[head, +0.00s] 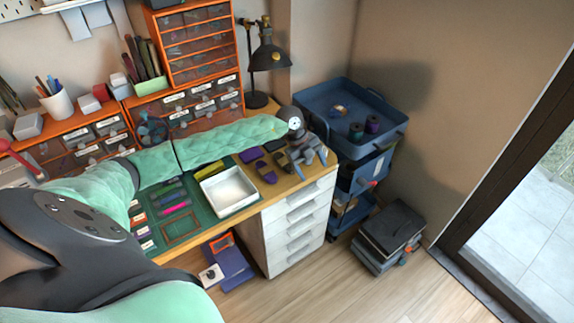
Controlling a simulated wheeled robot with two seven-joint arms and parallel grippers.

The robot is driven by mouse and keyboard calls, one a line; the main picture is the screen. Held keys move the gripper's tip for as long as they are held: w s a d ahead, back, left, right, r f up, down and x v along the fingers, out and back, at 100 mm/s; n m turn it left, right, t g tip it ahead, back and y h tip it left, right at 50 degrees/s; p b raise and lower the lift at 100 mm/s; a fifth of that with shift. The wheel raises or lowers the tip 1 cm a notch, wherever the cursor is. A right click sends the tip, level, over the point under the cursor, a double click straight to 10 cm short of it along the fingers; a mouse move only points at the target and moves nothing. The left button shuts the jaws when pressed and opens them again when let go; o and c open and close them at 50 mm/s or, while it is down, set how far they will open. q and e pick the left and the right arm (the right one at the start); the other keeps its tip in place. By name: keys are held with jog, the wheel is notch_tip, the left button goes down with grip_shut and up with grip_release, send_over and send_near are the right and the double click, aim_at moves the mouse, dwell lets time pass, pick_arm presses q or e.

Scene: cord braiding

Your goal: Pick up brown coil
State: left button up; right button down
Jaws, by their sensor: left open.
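My left arm reaches in a green sleeve across the workbench, and my left gripper (311,160) is over the bench's right end, with its fingers apart and nothing seen between them. Several small dark, purple and yellowish items lie just left of it, including a dark item with a purplish tone (266,173). They are too small to tell which, if any, is the brown coil. The gripper partly hides the bench corner. My right gripper is not in view.
A white open tray (229,190) sits on the green mat (196,212), left of the gripper. A black lamp (268,58) stands behind. A blue cart (345,97) with spools stands right of the bench. Orange drawer units (195,45) line the back.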

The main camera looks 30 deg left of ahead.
aim_at(285, 160)
pick_arm(q)
jog(key=a+r+y, duration=0.1)
jog(key=a, duration=0.2)
jog(key=a+r+n+y, duration=0.1)
jog(key=a+r+y, duration=0.1)
jog(key=a, duration=0.2)
jog(key=a+r+y, duration=0.1)
jog(key=a+y, duration=0.1)
jog(key=a, duration=0.2)
jog(key=shift+w+a+r+n+g, duration=0.15)
jog(key=shift+w+n+g, duration=0.15)
jog(key=shift+n+g, duration=0.1)
jog(key=shift+a, duration=0.15)
jog(key=shift+f, duration=0.35)
jog(key=shift+f+p, duration=0.3)
jog(key=shift+f, duration=0.75)
jog(key=f+p, duration=0.1)
jog(key=f, duration=0.2)
jog(key=f+p, duration=0.1)
jog(key=shift+w+f+p, duration=0.15)
jog(key=shift+w+p, duration=0.15)
jog(key=shift+w, duration=0.05)
jog(key=shift+f, duration=0.3)
jog(key=c, duration=1.1)
jog(key=shift+c, duration=0.2)
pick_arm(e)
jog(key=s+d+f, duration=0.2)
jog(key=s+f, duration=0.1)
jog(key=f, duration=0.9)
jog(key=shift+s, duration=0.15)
